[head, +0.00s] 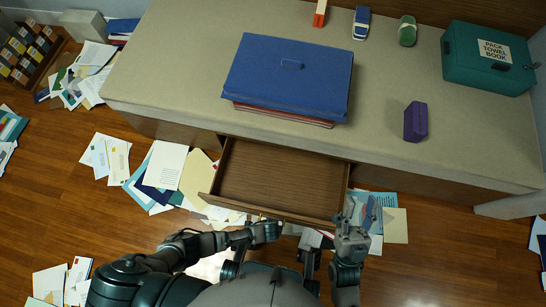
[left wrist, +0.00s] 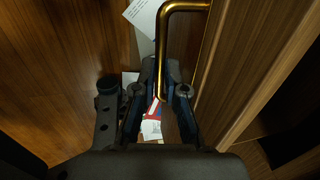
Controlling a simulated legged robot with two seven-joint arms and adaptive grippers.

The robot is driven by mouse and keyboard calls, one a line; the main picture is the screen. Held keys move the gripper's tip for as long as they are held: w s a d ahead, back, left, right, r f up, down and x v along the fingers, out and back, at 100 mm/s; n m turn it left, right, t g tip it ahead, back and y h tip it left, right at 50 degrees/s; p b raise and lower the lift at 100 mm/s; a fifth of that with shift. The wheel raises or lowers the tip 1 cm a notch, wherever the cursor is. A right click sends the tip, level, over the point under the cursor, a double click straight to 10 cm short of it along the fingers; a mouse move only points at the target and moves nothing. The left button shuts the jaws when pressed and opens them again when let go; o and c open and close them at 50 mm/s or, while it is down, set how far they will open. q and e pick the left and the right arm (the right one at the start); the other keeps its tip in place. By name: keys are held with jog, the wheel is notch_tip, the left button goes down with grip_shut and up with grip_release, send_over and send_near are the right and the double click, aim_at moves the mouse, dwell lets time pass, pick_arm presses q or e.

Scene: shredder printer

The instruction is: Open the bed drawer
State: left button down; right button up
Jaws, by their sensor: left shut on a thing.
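The bed drawer (head: 282,178) is pulled out from under the bed, and its brown wooden inside is empty. Its front panel (left wrist: 262,70) stands on the right in the left wrist view. A brass handle (left wrist: 164,45) on that front runs between the fingers of my left gripper (left wrist: 160,95), which is shut on it. In the head view my left gripper (head: 268,231) is at the drawer's front edge, and the handle is mostly hidden there. My right gripper (head: 355,212) is empty by the drawer's front right corner, with its fingers apart.
On the bed (head: 180,75) lie a blue binder (head: 290,78) on other flat items, a purple block (head: 416,121), and a teal box (head: 488,58). Loose papers (head: 170,178) cover the floor left of the drawer, with more papers (head: 395,225) to its right.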

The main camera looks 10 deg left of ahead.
pick_arm(q)
jog(key=s+p, duration=0.1)
jog(key=s, duration=0.6)
jog(key=shift+s+a+f+p, duration=0.15)
jog(key=shift+s+f+p, duration=0.1)
jog(key=shift+f+p, duration=0.1)
jog(key=c, duration=1.2)
grip_release()
jog(key=v, duration=1.2)
jog(key=shift+w, duration=0.35)
pick_arm(e)
jog(key=w+a+f+n+g, duration=0.1)
jog(key=w+f+g, duration=0.3)
jog(key=g, duration=0.1)
jog(key=shift+w, duration=0.2)
pick_arm(q)
jog(key=shift+r, duration=0.1)
pick_arm(e)
jog(key=shift+f, duration=0.1)
